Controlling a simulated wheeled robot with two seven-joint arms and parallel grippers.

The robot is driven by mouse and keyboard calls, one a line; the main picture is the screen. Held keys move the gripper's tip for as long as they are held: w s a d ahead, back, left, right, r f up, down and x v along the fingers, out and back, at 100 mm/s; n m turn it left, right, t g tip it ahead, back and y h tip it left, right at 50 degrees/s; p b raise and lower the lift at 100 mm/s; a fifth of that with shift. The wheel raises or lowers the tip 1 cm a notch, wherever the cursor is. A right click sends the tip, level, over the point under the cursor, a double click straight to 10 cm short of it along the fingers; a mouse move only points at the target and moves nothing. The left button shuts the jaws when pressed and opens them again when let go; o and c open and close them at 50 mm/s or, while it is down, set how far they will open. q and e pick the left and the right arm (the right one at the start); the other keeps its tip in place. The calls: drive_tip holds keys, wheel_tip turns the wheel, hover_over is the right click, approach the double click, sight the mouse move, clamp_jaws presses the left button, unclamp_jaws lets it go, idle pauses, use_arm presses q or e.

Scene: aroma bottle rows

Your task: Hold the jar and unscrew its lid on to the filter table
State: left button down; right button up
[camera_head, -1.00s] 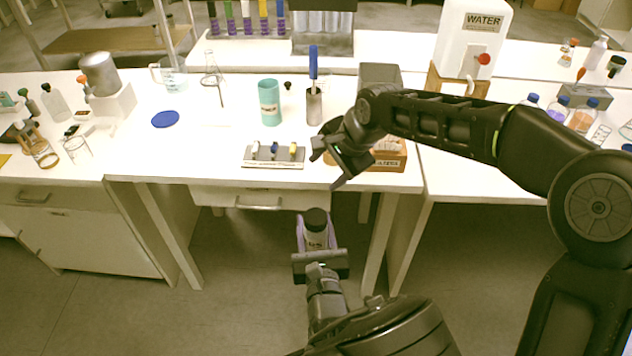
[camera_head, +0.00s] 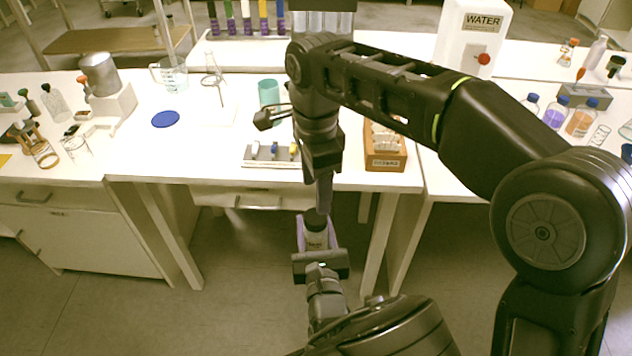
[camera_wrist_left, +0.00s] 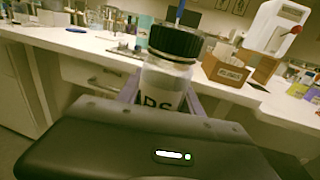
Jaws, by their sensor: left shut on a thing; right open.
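A clear jar (camera_head: 316,240) with a dark label and a black screw lid (camera_head: 316,218) is held upright in front of the table edge. My left gripper (camera_head: 317,234), with purple fingers, is shut around the jar's body. In the left wrist view, the jar (camera_wrist_left: 163,86) and its ribbed black lid (camera_wrist_left: 175,42) show close up, with the lid on the jar. My right gripper (camera_head: 322,190) is open and points down just above the lid; whether it touches the lid is hidden. The white table (camera_head: 225,145) stands behind them.
A wooden box with a label (camera_head: 385,163) stands at the table's front edge, right of my right arm. A small rack with vials (camera_head: 255,160) lies left of it. A teal cup (camera_head: 268,92) is behind. A blue disc (camera_head: 165,119) lies on clear table surface.

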sight(316, 216)
wheel_tip(316, 216, down, 8)
drive_tip(key=shift+r, duration=0.25)
drive_tip(key=shift+c, duration=0.2)
clamp_jaws()
idle(0.5)
